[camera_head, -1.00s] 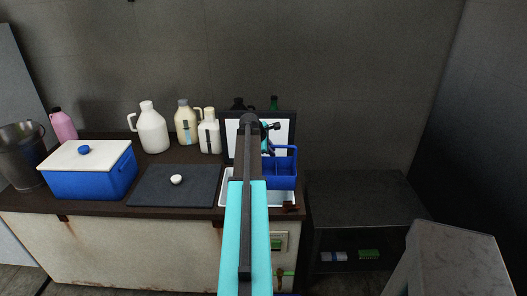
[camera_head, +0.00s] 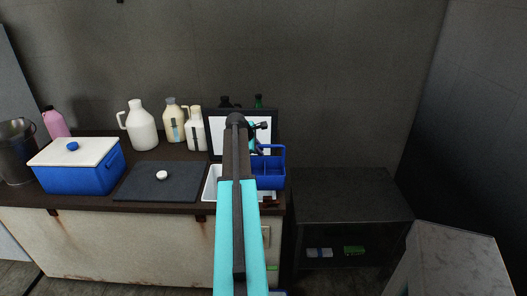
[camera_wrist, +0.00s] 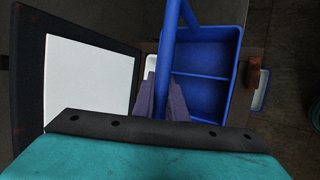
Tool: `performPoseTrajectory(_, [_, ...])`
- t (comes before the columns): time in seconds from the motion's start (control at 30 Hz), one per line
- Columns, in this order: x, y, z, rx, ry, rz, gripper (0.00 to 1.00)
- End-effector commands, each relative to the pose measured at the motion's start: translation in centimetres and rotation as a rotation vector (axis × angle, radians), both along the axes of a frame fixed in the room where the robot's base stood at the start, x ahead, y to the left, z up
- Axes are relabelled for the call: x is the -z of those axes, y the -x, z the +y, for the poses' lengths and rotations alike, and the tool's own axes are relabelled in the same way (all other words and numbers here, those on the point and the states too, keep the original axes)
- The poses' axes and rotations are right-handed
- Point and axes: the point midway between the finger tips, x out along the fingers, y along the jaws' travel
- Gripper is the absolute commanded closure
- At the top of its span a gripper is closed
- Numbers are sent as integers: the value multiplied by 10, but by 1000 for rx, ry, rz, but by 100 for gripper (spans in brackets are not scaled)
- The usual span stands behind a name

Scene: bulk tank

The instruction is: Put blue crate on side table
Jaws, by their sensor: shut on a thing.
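The blue crate (camera_head: 270,183) is an open caddy with compartments and a raised handle. It is over the right end of the counter, at the white-rimmed tray. My gripper (camera_head: 259,139) is at the crate's handle. In the wrist view the fingers (camera_wrist: 162,98) are shut on the blue handle bar, with the crate's compartments (camera_wrist: 205,60) to the right. My arm hides part of the crate and tray. I cannot tell whether the crate clears the tray. The side table (camera_head: 350,196) is dark, with a bare top, right of the counter.
A white tray (camera_head: 211,187) lies under my arm, with a dark-framed white panel (camera_head: 216,134) behind it. A blue cooler (camera_head: 82,175), a dark board (camera_head: 150,185) and several jugs stand left. Small items (camera_head: 354,250) lie on the side table's lower shelf. A grey block (camera_head: 450,262) stands front right.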

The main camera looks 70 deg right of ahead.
Motion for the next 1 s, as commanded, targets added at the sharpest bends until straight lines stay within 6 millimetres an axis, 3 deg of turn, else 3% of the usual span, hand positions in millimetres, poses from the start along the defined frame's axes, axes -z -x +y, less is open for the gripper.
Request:
performPoseTrajectory(0.27, [-6, -38, 26, -36, -2, 2, 100])
performPoseTrajectory(0.47, [-12, -78, 56, -75, -3, 1, 100])
performPoseTrajectory(1.0, [-35, -212, 197, -225, -10, 5, 100])
